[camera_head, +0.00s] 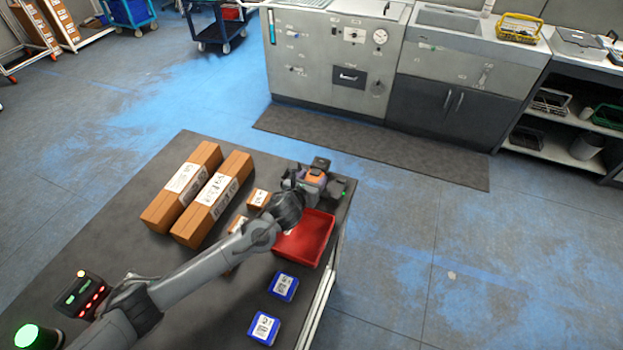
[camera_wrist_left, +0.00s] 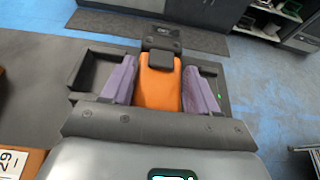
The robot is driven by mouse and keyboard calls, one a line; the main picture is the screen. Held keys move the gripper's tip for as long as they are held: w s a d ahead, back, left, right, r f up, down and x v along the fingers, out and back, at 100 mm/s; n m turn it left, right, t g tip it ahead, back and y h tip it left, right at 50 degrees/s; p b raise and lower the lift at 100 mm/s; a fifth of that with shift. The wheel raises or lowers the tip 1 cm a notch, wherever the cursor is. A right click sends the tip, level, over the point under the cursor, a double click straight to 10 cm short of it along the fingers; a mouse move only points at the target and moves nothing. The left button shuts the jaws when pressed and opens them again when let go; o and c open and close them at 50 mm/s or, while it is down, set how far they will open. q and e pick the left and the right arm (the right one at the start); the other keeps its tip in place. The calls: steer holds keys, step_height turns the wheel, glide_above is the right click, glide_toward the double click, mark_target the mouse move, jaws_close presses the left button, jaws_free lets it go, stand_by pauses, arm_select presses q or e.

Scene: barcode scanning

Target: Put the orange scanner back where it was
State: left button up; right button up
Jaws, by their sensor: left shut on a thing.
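The orange scanner (camera_head: 315,173) is at the far right corner of the dark table, mostly hidden by my left gripper (camera_head: 312,181) in the head view. The left wrist view shows its orange body (camera_wrist_left: 157,92) and black head between the two purple fingers of my left gripper (camera_wrist_left: 160,85), which is shut on it. A dark holder (camera_head: 338,187) with a small green light lies under and beside the scanner; its edges also show in the left wrist view (camera_wrist_left: 88,72). I cannot tell whether the scanner touches the holder. My right gripper is not in view.
A red tray (camera_head: 322,242) stands close in front of the holder. Two long brown boxes (camera_head: 183,187) (camera_head: 213,199) and a small box (camera_head: 258,198) lie to the left. Two blue labelled packs (camera_head: 283,286) (camera_head: 264,328) lie nearer. A button box (camera_head: 82,296) is at the left.

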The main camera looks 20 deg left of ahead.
arm_select(q)
steer(key=o, duration=1.3)
steer(key=shift+f, duration=0.1)
